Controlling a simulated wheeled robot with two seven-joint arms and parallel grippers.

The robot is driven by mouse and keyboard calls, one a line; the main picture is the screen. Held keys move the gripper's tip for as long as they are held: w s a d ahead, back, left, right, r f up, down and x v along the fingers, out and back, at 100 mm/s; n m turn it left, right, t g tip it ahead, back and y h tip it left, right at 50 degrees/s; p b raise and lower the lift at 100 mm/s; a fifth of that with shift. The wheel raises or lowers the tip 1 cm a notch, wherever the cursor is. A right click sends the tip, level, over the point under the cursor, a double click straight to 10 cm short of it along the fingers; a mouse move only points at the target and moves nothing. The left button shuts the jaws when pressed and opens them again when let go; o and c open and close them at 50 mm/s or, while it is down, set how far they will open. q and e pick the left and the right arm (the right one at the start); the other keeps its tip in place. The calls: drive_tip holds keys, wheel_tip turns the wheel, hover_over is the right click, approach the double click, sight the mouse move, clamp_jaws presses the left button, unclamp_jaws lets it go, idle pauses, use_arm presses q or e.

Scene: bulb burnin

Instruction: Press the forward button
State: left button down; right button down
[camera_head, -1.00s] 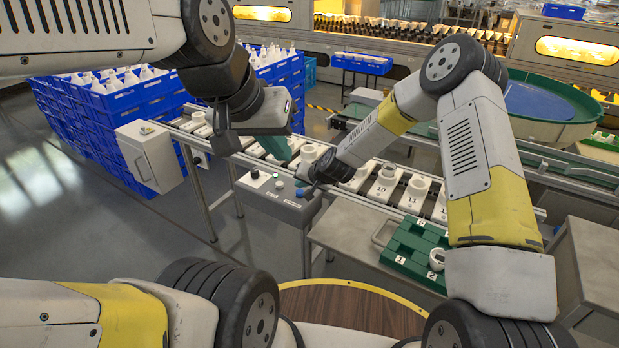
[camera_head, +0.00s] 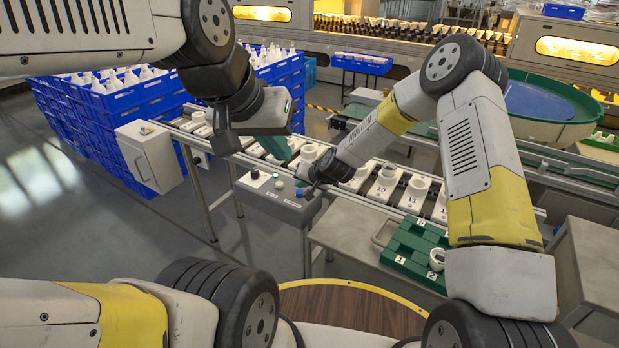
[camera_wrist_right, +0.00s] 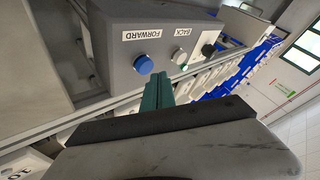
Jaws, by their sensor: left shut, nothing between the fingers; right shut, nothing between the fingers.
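The grey control box (camera_head: 277,200) stands beside the conveyor. Its blue button (camera_head: 299,192) also shows in the right wrist view (camera_wrist_right: 143,64), beside the label FORWARD (camera_wrist_right: 148,34). A white button (camera_wrist_right: 180,57) labelled BACK and a dark knob (camera_wrist_right: 208,50) are on the same face. My right gripper (camera_wrist_right: 157,90) is shut and empty, its green fingertips close to the blue button; they look apart from it in the wrist view. In the head view the wrist partly hides those fingertips. My left gripper (camera_head: 278,148) is shut and empty above the conveyor, behind the box.
A conveyor (camera_head: 445,208) with numbered white holders runs behind the box. A green tray (camera_head: 412,262) with numbered slots lies on the grey table (camera_head: 345,235) at right. Stacked blue crates (camera_head: 100,125) and a grey cabinet (camera_head: 150,158) stand at left.

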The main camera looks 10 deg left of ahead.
drive_tip(key=shift+f, duration=0.15)
idle(0.3)
drive_tip(key=shift+f, duration=0.25)
drive_tip(key=shift+f, duration=0.5)
idle(0.6)
drive_tip(key=shift+r, duration=3.4)
